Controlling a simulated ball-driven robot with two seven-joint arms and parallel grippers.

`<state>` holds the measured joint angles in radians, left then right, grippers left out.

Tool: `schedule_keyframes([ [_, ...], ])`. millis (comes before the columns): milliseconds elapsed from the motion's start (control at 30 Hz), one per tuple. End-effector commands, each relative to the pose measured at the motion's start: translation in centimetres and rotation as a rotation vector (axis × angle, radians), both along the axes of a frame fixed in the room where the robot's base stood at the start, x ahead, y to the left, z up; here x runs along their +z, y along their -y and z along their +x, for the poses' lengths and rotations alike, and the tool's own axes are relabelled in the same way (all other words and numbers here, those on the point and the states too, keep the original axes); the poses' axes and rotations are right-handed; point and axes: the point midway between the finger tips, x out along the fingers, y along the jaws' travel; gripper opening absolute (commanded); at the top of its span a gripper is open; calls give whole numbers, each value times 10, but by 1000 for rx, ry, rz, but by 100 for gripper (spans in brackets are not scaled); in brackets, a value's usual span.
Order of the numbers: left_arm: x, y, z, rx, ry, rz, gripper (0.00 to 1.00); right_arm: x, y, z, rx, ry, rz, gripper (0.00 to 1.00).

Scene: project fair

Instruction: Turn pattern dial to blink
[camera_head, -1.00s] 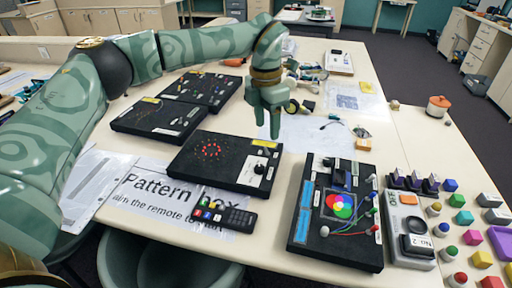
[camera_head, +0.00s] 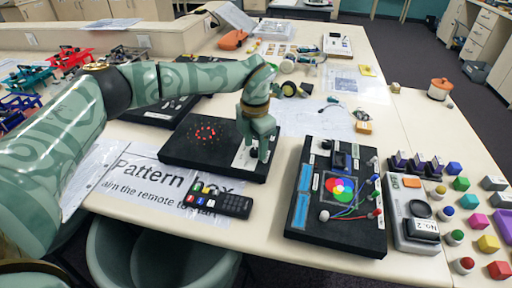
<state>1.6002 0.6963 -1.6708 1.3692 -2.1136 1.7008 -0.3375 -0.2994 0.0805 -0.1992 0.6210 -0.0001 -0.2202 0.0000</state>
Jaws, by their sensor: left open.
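The black pattern box (camera_head: 185,150) lies on the table with a ring of red lights (camera_head: 207,133) on its top. A pale control panel (camera_head: 240,163) is at the box's right end. My left gripper (camera_head: 255,152) is open and points down over that panel. Its fingers cover most of the panel, so the pattern dial and its setting are hidden. I cannot tell whether the fingers touch the dial. My right gripper is not in view.
A remote (camera_head: 221,200) lies in front of the box on the "Pattern box" sheet (camera_head: 135,180). A black colour-mixing board (camera_head: 310,228) stands to the right, then a grey device (camera_head: 408,232) and several coloured blocks. Bare table shows between the two black boxes.

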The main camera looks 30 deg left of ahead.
Motion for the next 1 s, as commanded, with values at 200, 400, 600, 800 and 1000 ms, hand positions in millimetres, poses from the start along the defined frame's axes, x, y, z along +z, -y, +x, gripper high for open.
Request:
schedule_keyframes([
  [200,-6,0,0,0,1,0,49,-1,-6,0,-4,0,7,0],
  [400,-6,0,0,-1,1,0,35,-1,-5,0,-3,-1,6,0],
  [600,-6,0,0,-1,0,0,4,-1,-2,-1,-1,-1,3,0],
  [800,-4,0,0,17,1,0,4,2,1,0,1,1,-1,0],
  [1000,-2,1,0,98,1,1,4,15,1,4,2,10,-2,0],
])
